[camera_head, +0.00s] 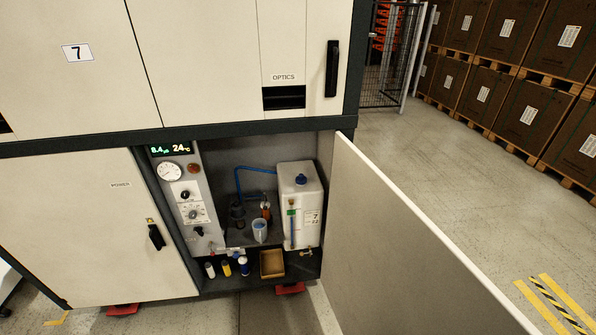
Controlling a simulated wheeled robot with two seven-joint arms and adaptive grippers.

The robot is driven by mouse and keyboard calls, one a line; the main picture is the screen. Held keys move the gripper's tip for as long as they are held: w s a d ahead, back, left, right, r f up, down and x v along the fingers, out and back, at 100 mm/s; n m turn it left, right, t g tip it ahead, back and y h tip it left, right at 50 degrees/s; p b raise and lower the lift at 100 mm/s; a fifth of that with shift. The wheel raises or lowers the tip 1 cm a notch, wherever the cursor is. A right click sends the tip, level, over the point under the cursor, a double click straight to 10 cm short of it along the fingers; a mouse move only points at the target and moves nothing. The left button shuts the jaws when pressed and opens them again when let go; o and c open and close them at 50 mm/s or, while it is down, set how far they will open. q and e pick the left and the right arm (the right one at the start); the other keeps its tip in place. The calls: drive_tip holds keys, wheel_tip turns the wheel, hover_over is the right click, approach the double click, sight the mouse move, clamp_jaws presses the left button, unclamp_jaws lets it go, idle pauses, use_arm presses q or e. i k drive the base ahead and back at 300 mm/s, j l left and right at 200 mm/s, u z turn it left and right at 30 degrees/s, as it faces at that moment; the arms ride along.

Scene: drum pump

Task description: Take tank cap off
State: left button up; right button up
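The white tank (300,212) stands upright in the right part of the open cabinet compartment. Its blue cap (300,180) sits on top of the tank. A label with a 7 is on the tank's front, with a blue level strip and a small green mark beside it. Neither of my grippers shows in the head view.
The open cabinet door (400,240) stands out to the right of the tank. A control panel (188,205) with a gauge is on the left. A cup (260,231) and dark bottles stand left of the tank. Small bottles and a brown box (271,264) sit below.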

sight(300, 180)
drive_tip(key=i+j+z, duration=0.1)
drive_tip(key=i+j, duration=0.35)
drive_tip(key=j, duration=0.25)
drive_tip(key=i+j+z, duration=0.15)
drive_tip(key=i+j, duration=0.3)
drive_tip(key=j, duration=0.25)
drive_tip(key=i+j+z, duration=0.15)
drive_tip(key=j, duration=0.25)
drive_tip(key=i+j, duration=0.2)
drive_tip(key=j, duration=0.2)
drive_tip(key=i+j+z, duration=0.15)
drive_tip(key=j, duration=0.25)
drive_tip(key=i, duration=0.05)
